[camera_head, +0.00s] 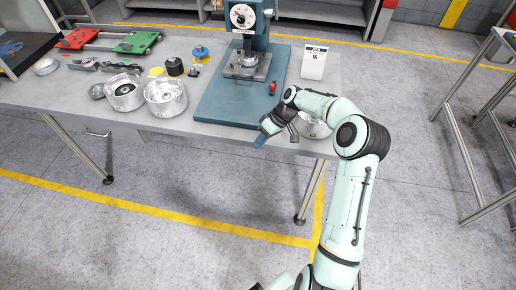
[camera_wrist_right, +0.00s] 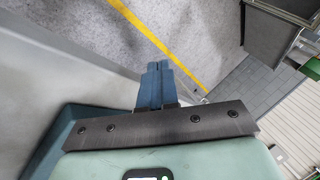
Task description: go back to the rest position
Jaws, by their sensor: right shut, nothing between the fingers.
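My right gripper (camera_head: 260,139) is at the front edge of the grey workbench, just off the front of the blue-green mat. In the right wrist view its blue fingers (camera_wrist_right: 158,68) are together with nothing between them, and the floor with a yellow line shows beyond them. My right arm reaches up from the bottom of the head view. It partly hides a silver metal housing (camera_head: 318,130) on the bench. My left gripper does not show.
The workbench (camera_head: 180,122) carries a press (camera_head: 247,58) on a blue-green mat (camera_head: 215,105), a white sign (camera_head: 314,62), two silver housings (camera_head: 166,97) and red and green pallets (camera_head: 137,43). A metal-legged table (camera_head: 480,75) stands at right. The floor between is clear.

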